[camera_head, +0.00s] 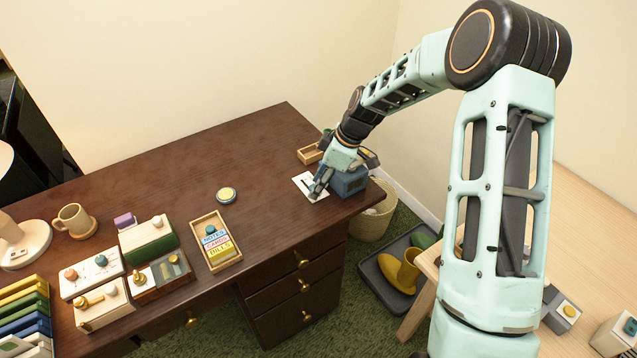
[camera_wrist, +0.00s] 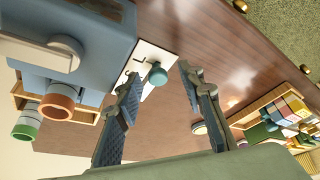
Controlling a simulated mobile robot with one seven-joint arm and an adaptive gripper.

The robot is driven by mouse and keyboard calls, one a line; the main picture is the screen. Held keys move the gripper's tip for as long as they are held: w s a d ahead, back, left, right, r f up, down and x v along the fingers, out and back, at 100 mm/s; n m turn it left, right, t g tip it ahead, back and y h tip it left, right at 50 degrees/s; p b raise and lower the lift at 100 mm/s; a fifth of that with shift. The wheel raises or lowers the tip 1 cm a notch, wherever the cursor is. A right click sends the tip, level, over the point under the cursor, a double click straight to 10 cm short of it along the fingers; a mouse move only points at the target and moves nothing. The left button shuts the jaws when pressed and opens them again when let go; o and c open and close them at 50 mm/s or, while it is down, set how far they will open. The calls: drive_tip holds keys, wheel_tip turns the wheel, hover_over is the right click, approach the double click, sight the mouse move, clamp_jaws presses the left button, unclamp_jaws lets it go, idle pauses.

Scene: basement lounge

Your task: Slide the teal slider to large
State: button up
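The teal slider's round knob (camera_wrist: 157,75) shows in the wrist view on a white plate (camera_wrist: 152,56) with dark markings; one looks like an L. The plate (camera_head: 306,184) lies at the right end of the dark desk in the head view, where my gripper hides the knob. My gripper (camera_head: 318,188) is low over the plate. In the wrist view my gripper (camera_wrist: 160,80) is open, and the knob appears between its two fingertips. I cannot tell whether either finger touches it. The knob's exact place along its slot is unclear.
A wooden tray (camera_head: 309,154) is behind. A round yellow-topped item (camera_head: 227,195) and a card tray (camera_head: 208,258) lie left.

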drive_tip(key=v, duration=1.2)
